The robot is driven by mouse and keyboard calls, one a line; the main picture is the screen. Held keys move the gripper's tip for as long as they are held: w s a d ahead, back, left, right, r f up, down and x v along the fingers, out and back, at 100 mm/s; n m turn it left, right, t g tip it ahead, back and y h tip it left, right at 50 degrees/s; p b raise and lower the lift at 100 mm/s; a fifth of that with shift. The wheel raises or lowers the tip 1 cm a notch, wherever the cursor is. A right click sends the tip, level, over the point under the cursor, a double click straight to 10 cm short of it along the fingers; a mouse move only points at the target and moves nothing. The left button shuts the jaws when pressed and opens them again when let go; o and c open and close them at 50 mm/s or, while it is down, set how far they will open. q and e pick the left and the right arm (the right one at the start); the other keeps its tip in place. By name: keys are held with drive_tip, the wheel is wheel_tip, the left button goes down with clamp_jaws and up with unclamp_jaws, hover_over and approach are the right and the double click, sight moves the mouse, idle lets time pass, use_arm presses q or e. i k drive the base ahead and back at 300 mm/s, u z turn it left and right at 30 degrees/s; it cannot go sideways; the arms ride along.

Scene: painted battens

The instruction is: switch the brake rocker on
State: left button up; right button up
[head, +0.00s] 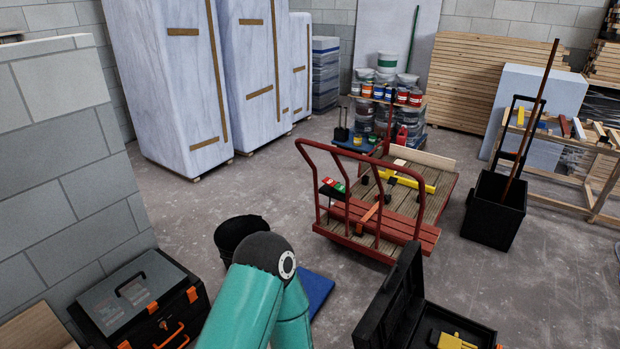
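A small black box with a green and a red patch (334,186) is fixed at the handle end of the red-framed flatbed cart (395,228). It looks like the brake rocker, but it is too small to tell which way it is tipped. Neither of my grippers shows in the head view. One of my teal arm links rises at the bottom middle, well short of the cart.
On the cart's deck lie a yellow level-like tool (408,182) and small items. A black bucket (240,232), a blue mat (316,290), a closed toolbox (140,300) and an open black case (425,318) stand in front.

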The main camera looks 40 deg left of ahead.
sight(331, 182)
drive_tip(key=u, duration=0.4)
drive_tip(key=i, duration=0.95)
drive_tip(key=u, duration=0.6)
drive_tip(key=k, duration=0.85)
drive_tip(key=u, duration=0.2)
drive_tip(key=i, duration=0.85)
drive_tip(key=z, duration=0.1)
